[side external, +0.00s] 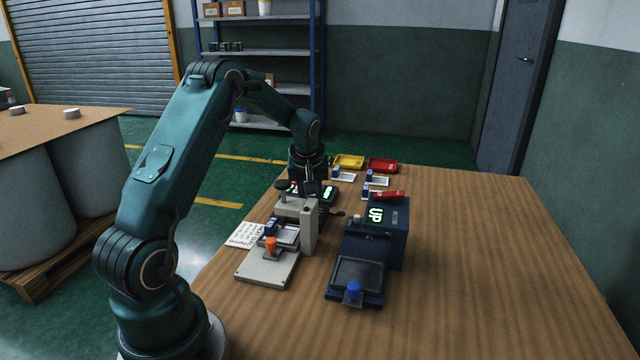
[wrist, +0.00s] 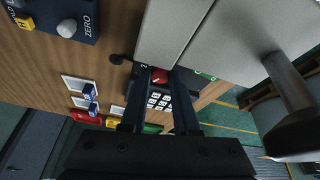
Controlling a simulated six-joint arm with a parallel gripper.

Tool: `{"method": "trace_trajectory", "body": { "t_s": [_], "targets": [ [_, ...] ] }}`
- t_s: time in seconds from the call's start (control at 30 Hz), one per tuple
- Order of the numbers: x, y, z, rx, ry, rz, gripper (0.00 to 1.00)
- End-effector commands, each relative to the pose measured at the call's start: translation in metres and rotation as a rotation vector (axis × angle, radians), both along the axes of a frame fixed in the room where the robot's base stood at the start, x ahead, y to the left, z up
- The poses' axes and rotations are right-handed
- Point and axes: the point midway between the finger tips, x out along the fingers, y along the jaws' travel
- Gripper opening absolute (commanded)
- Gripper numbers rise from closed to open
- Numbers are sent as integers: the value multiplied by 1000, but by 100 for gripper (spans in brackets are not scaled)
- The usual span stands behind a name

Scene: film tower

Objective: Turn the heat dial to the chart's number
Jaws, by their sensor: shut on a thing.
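My gripper (wrist: 158,77) is shut on a small red dial (wrist: 158,75), seen between the fingertips in the wrist view. The dial is on a dark unit with white keys (wrist: 159,100) and a green display. In the side external view the unit's lit display (side external: 329,192) shows beyond the cream press (side external: 309,228), and my gripper is partly hidden there. The dial's pointer and numbers cannot be read. A white paper (side external: 241,236) with red print, perhaps the chart, lies left of the press; its text is too small to read.
A navy box (side external: 399,235) with a lit "UP" sign stands right of the press. Yellow (side external: 349,162) and red (side external: 382,165) trays and small white trays are at the back. An orange knob (side external: 271,245) is on the press front. The table's right side is clear.

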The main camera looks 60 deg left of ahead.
Motion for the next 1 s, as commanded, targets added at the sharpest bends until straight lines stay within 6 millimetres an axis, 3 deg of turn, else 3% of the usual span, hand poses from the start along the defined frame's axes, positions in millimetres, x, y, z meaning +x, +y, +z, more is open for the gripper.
{"method": "trace_trajectory", "body": {
  "t_s": [0.37, 1.0],
  "targets": [
    [-2, 1, 0, -3, 0, -137, 0],
    [-4, 5, 1, -5, -3, -696, 0]
  ]
}}
